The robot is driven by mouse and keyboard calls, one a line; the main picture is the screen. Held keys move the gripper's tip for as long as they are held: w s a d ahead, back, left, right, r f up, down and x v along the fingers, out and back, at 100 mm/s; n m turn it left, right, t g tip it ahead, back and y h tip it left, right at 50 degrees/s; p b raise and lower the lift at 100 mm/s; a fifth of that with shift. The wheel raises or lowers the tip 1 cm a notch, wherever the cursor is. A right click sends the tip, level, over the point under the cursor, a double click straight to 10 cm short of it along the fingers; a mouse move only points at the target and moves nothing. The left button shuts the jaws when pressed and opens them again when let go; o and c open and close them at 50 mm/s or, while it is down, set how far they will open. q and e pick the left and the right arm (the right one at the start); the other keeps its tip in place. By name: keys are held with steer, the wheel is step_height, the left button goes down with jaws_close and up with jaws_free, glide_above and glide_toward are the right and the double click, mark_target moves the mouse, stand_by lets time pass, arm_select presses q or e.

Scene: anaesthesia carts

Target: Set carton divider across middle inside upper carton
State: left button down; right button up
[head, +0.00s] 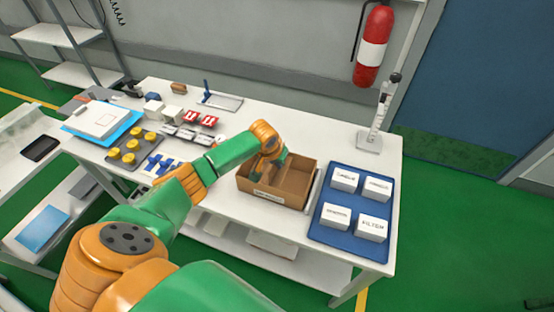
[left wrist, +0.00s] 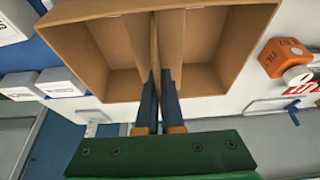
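The open brown carton (head: 297,190) stands on the white table, a label on its front wall. In the left wrist view the carton (left wrist: 105,50) shows from above, with a thin brown divider (left wrist: 155,45) running across its middle between two open halves. My left gripper (left wrist: 158,98) has its dark fingers close together on either side of the divider's near end and looks shut on it. In the head view my left gripper (head: 282,155) reaches down into the carton and hides part of the divider. The divider's lower edge is hard to make out. My right gripper is not in view.
A blue tray (head: 352,209) with several white boxes stands right of the carton. Left are yellow knobs (head: 130,153), blue parts (head: 160,163) and red-white packs (head: 200,119). A white stand (head: 372,138) is at the back right. Free table lies behind the carton.

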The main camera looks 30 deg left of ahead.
mark_target(276, 173)
arm_select(q)
step_height(276, 173, down, 6)
steer(key=b, duration=0.3)
steer(key=shift+r, duration=0.15)
steer(key=shift+b, duration=0.3)
steer(key=shift+f, duration=0.35)
steer(key=c, duration=1)
jaws_free()
steer(key=p+v, duration=0.1)
steer(key=v, duration=0.6)
